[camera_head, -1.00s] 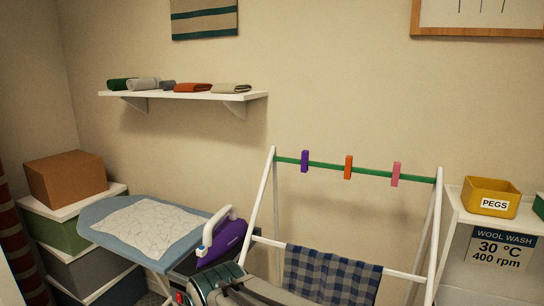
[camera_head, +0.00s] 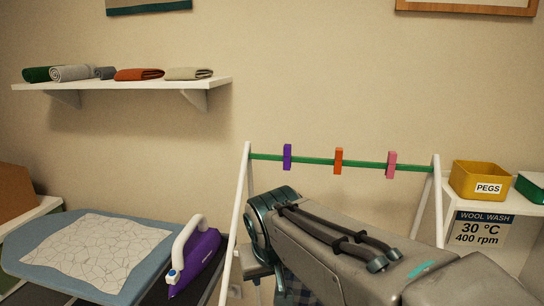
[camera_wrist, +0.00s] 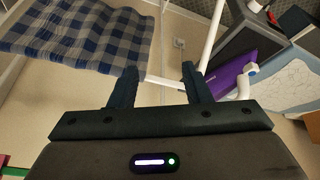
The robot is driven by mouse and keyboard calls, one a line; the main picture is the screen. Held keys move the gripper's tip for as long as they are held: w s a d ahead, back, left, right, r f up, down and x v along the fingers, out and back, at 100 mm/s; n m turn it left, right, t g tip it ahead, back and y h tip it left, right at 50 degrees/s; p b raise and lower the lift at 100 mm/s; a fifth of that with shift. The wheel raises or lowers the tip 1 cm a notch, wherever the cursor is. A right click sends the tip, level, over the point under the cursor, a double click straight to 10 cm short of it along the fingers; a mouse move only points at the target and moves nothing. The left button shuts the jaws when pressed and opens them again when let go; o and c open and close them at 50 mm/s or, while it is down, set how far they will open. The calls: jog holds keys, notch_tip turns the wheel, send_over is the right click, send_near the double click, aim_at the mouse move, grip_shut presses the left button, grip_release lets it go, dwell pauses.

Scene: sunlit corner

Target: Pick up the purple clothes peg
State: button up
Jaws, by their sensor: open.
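The purple clothes peg (camera_head: 287,156) is clipped on the green top bar (camera_head: 315,161) of the white drying rack (camera_head: 243,190), near its left end. An orange peg (camera_head: 338,160) and a pink peg (camera_head: 391,165) sit further right on the same bar. My gripper (camera_wrist: 160,78) is open and empty in the wrist view, with the checked cloth and the rack's white bars beyond its fingers. The purple peg does not show in the wrist view. In the head view my arm stands in front of the rack, below the bar, and my gripper's fingers are hidden.
A blue checked cloth (camera_wrist: 85,35) hangs on the rack. A yellow PEGS box (camera_head: 477,180) stands at right. The wall above the bar is clear.

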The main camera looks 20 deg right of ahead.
jog(key=w+d+r+m+t+h+b, duration=0.25)
jog(key=w+d+r, duration=0.25)
jog(key=w+r, duration=0.7)
jog(key=m+t+h, duration=0.3)
send_near(287, 146)
jog(key=p+x, duration=0.1)
jog(key=x, duration=0.4)
jog(key=shift+w+d+f, duration=0.1)
jog(key=shift+w+d, duration=0.05)
jog(key=shift+w, duration=0.1)
jog(key=shift+w+d+f+p, duration=0.2)
jog(key=shift+w+d+p, duration=0.15)
jog(key=shift+w+p, duration=0.15)
jog(key=p+x, duration=0.1)
jog(key=x, duration=0.3)
jog(key=shift+c, duration=0.3)
grip_shut()
